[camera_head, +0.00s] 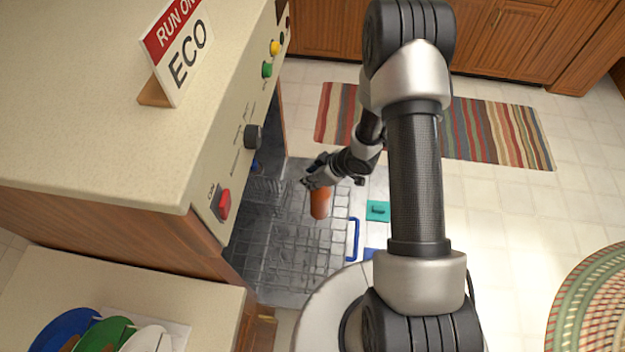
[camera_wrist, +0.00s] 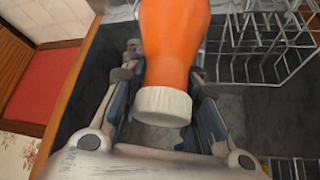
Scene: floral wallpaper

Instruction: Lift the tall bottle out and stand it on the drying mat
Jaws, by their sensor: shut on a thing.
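The tall bottle is orange with a white cap. In the head view the bottle (camera_head: 320,203) hangs below my gripper (camera_head: 312,182), over the wire dish rack (camera_head: 285,255); I cannot tell whether its base touches the rack. In the wrist view the bottle (camera_wrist: 172,45) lies between the two fingers of my gripper (camera_wrist: 168,85), with its white cap (camera_wrist: 163,106) towards the wrist. My gripper is shut on it near the neck. I cannot make out the drying mat for certain.
The dishwasher front (camera_head: 240,140) with buttons rises left of the rack. A blue handle (camera_head: 353,240) edges the rack. Plates (camera_head: 100,333) stand on the low counter at bottom left. A red flat panel (camera_wrist: 45,85) shows left in the wrist view. A striped rug (camera_head: 490,130) lies on the floor.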

